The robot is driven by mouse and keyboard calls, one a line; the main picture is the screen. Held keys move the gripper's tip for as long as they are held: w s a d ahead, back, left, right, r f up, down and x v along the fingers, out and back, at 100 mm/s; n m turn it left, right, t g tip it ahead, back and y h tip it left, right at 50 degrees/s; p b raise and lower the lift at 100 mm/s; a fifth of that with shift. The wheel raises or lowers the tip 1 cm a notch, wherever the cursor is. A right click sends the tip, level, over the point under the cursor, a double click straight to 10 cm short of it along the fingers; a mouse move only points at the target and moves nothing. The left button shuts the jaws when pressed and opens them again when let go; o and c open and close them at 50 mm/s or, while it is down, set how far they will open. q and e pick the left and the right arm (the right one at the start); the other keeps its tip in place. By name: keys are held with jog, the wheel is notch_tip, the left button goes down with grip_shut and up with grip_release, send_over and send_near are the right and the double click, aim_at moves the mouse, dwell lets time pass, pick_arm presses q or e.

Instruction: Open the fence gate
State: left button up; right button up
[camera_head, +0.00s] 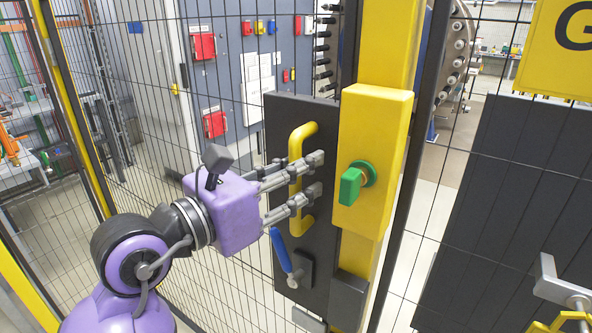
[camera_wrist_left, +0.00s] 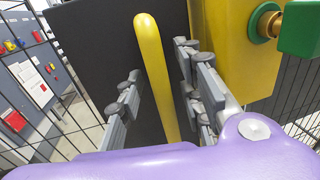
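The fence gate has a black plate (camera_head: 282,115) with a yellow D-shaped handle (camera_head: 297,143), which also shows in the left wrist view (camera_wrist_left: 154,75). My left gripper (camera_head: 316,173) is at this handle with its fingers spread. In the left wrist view the fingers (camera_wrist_left: 160,88) stand on both sides of the upright bar with gaps showing, so it is open around it. A blue lever (camera_head: 281,250) hangs tilted on the lower plate. Beside the plate is a yellow lock box (camera_head: 376,115) with a green knob (camera_head: 351,187). My right gripper is not in view.
Wire mesh fence surrounds the gate, with a yellow post (camera_head: 390,45) behind the lock box. A grey cabinet (camera_head: 235,75) with red boxes stands behind the mesh. A dark panel (camera_head: 510,190) is at the right, and a grey metal bracket (camera_head: 563,285) is at the lower right.

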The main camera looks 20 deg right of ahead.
pick_arm(q)
jog(key=shift+d, duration=0.1)
grip_shut()
dwell(0.5)
